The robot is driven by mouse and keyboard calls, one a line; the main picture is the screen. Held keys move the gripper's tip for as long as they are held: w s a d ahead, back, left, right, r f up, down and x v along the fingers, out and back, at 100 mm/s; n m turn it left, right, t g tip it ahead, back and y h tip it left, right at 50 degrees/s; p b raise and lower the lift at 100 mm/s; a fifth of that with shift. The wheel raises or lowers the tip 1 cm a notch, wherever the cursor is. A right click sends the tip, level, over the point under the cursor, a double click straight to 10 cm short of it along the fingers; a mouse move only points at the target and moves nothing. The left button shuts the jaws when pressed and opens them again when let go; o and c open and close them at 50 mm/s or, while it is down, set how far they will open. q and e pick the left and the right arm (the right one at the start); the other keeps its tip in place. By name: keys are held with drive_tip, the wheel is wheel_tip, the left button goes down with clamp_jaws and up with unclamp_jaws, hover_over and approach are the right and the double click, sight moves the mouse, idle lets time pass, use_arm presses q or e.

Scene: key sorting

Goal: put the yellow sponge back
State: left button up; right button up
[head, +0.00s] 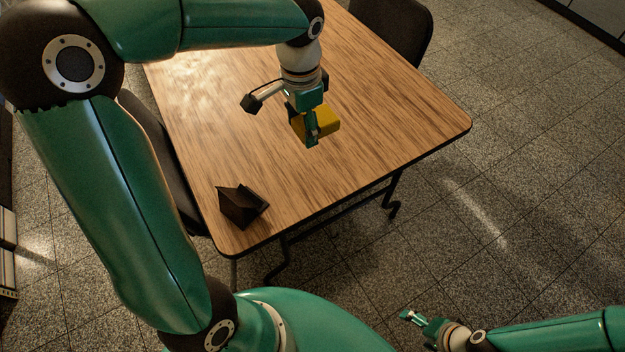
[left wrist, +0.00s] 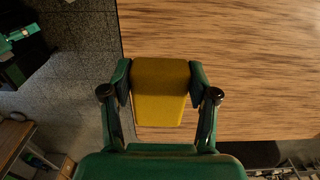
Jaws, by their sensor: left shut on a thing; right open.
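The yellow sponge (head: 326,118) is a small yellow block in my left gripper (head: 311,128), which is shut on it. In the head view the sponge appears over the middle-right part of the wooden table (head: 380,95), and I cannot tell how high above the top it is. In the left wrist view the sponge (left wrist: 160,90) sits squarely between the two green fingers, overlapping the table's edge in the picture. My right gripper (head: 412,319) is open and empty at the bottom right, away from the table, over the floor.
A dark open wallet-like object (head: 241,206) stands near the table's front left corner. The rest of the tabletop in view is bare. A dark chair (head: 398,22) stands at the far side, and another (head: 160,150) on the left. Tiled floor (head: 510,190) is clear to the right.

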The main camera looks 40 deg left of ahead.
sight(305, 181)
use_arm(q)
wheel_tip(305, 181, down, 18)
drive_tip(key=shift+r+b, duration=0.1)
drive_tip(key=shift+b, duration=0.45)
drive_tip(key=o, duration=1)
wheel_tip(305, 181, up, 12)
drive_tip(key=shift+p, duration=0.3)
